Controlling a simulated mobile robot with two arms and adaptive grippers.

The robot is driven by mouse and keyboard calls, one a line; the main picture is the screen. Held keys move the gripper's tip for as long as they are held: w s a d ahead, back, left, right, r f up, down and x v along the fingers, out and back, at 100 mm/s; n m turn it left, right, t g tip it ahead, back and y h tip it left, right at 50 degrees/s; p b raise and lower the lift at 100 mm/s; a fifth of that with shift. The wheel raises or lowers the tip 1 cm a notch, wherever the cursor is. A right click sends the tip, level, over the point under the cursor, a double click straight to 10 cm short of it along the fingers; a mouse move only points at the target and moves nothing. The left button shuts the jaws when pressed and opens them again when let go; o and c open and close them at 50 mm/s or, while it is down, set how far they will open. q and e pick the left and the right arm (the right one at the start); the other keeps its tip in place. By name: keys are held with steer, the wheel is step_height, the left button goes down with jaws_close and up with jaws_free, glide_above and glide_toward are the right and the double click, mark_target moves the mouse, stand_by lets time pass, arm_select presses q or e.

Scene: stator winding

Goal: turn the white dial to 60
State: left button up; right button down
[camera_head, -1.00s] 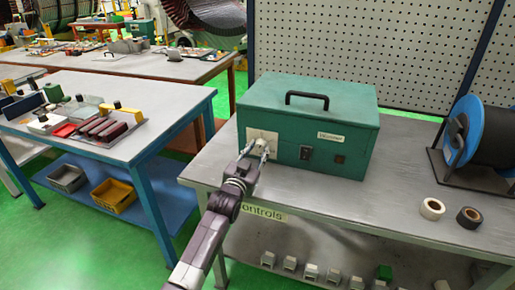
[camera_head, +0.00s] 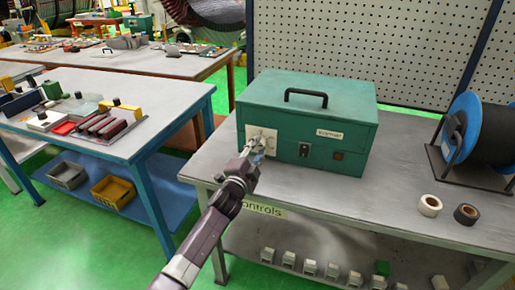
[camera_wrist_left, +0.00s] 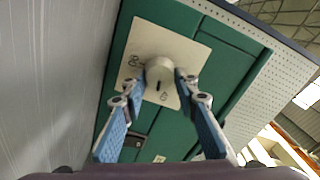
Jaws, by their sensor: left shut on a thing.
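The white dial (camera_wrist_left: 160,74) is round with a dark mark on its face. It sits on a pale square plate (camera_wrist_left: 190,50) on the front of the green box (camera_head: 300,110). In the head view the plate (camera_head: 252,132) shows at the box's left end, and my gripper partly covers the dial. My left gripper (camera_head: 259,146) is shut on the dial, with one finger on each side of it in the left wrist view (camera_wrist_left: 160,82). My right gripper is not in view.
The box stands on a grey bench (camera_head: 400,210) with a black handle (camera_head: 306,93) on top. A small switch (camera_head: 304,150) is right of the dial. Two tape rolls (camera_head: 430,205) and a blue spool (camera_head: 468,125) stand at the right. Another bench (camera_head: 170,105) is at the left.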

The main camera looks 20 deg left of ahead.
arm_select(q)
steer(key=m, duration=0.4)
steer(key=shift+f+m, duration=0.1)
steer(key=shift+m, duration=1.9)
steer(key=shift+f, duration=0.1)
steer(key=o, duration=1.1)
steer(key=shift+o, duration=0.2)
steer(key=s, duration=1.2)
steer(key=shift+a, duration=0.2)
